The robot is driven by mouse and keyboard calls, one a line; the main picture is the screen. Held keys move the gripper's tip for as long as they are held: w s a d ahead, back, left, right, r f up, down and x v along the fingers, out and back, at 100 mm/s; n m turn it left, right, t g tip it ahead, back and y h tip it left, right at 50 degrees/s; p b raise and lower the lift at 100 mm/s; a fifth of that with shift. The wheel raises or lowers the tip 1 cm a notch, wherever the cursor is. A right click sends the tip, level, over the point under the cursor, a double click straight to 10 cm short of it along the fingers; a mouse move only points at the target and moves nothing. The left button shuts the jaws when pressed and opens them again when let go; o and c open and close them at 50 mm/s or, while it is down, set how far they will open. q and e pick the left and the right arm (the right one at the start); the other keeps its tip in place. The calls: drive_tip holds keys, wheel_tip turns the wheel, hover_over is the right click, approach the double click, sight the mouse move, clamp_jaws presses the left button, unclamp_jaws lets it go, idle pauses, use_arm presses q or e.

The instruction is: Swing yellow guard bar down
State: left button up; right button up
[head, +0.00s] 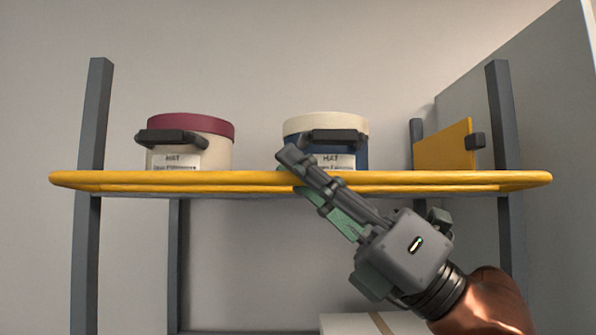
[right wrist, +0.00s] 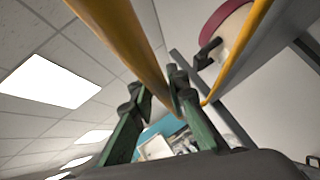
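The yellow guard bar (head: 180,181) runs level across the front of the shelf, from the left post past the right post. It also shows large in the right wrist view (right wrist: 128,42), passing between the two fingers. My right gripper (head: 294,170) comes up from the lower right and is at the middle of the bar. One dark finger lies across the front of the bar, and the green-padded finger is partly behind and below it. The fingers (right wrist: 163,88) are close together and look shut on the bar. My left gripper is not in view.
A cream hat box with a maroon lid (head: 190,130) and a blue hat box with a cream lid (head: 327,126) stand on the shelf behind the bar. A yellow panel (head: 442,147) is at the right. Grey posts (head: 96,110) flank the shelf. A pale box (head: 350,324) is below.

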drive_tip(key=o, duration=0.4)
drive_tip(key=shift+c, duration=0.2)
drive_tip(key=shift+d, duration=0.1)
drive_tip(key=v, duration=1.2)
